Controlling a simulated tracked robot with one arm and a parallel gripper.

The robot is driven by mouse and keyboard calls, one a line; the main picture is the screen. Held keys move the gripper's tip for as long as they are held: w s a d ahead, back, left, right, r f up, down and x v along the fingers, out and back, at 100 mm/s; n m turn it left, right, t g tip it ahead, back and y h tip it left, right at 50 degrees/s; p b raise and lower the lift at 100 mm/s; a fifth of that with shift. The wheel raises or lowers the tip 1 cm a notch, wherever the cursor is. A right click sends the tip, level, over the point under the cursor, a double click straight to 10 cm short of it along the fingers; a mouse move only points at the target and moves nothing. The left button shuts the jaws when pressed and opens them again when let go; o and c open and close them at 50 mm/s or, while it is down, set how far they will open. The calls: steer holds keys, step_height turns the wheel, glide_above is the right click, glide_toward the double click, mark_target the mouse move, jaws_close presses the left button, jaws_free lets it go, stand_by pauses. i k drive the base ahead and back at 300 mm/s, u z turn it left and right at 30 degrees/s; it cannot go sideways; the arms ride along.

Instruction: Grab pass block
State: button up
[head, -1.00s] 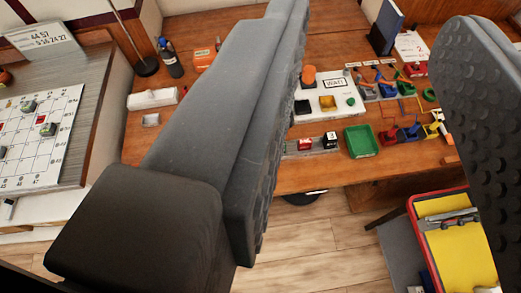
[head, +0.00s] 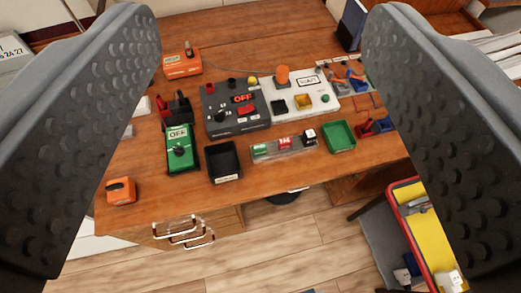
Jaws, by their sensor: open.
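A clear tray (head: 298,148) on the wooden table holds a green block (head: 261,151) at its left end, a red block (head: 285,143) in the middle and a black-and-white block (head: 310,136) at its right end. The block labels are too small to read surely, so I cannot confirm which is the pass block. My gripper (head: 260,30) is open and empty, with one dark padded finger at each side of the view. The tray shows between the fingers, apart from both.
A black bin (head: 223,161) stands left of the clear tray and a green bin (head: 340,136) right of it. Behind are a dark OFF panel (head: 234,108) and a white WAIT panel (head: 303,94). A green OFF device (head: 180,149) stands at left.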

mark_target(259, 150)
steer(key=z, duration=2.2)
steer(key=k, duration=1.35)
steer(key=u, duration=1.5)
steer(key=i, duration=1)
